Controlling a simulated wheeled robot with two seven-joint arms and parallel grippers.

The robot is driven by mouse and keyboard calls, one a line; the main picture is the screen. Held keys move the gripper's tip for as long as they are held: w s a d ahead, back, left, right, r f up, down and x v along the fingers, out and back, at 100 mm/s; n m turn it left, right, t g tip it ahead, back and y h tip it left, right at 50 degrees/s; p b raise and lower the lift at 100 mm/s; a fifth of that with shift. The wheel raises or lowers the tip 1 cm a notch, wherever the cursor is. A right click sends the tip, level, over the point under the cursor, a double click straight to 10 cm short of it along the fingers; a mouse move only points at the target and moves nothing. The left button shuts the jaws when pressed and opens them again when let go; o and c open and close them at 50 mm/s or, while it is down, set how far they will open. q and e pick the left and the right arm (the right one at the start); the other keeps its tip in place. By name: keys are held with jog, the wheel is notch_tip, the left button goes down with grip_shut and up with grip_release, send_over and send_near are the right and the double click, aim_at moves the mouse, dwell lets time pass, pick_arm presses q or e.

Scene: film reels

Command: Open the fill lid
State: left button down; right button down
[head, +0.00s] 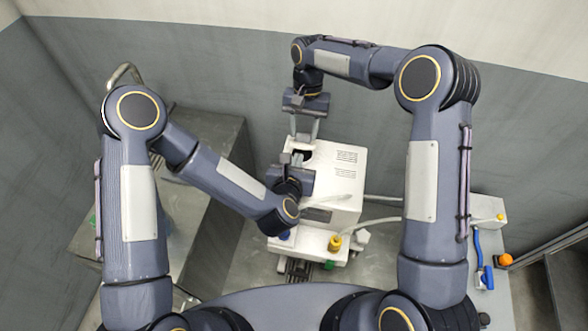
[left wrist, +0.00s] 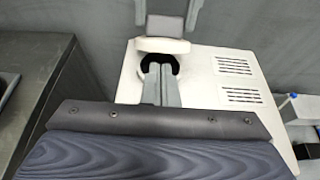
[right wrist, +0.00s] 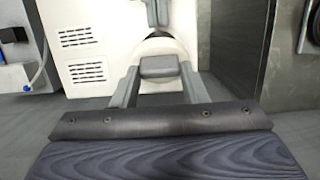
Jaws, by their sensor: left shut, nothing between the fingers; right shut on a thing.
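The white machine (head: 345,180) stands in the middle, with vents on its top. A dark round fill opening (left wrist: 160,63) shows in its top. The white fill lid (left wrist: 163,45) with a grey block stands tilted up at the opening's far edge; it also shows in the right wrist view (right wrist: 160,87). My right gripper (head: 303,139) reaches in from the back, its fingers apart and closed on the lid's two sides. My left gripper (head: 293,157) is shut and empty, its fingertips (left wrist: 160,72) at the opening's near edge, in front of the lid. Whether they touch the lid is unclear.
A metal bench (head: 215,135) with a tap stands at the left. A white box (head: 487,209) with a blue-handled part stands at the right. The wall is close behind.

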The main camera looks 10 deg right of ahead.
pick_arm(q)
jog(key=shift+x, duration=0.75)
pick_arm(e)
jog(key=shift+w, duration=0.1)
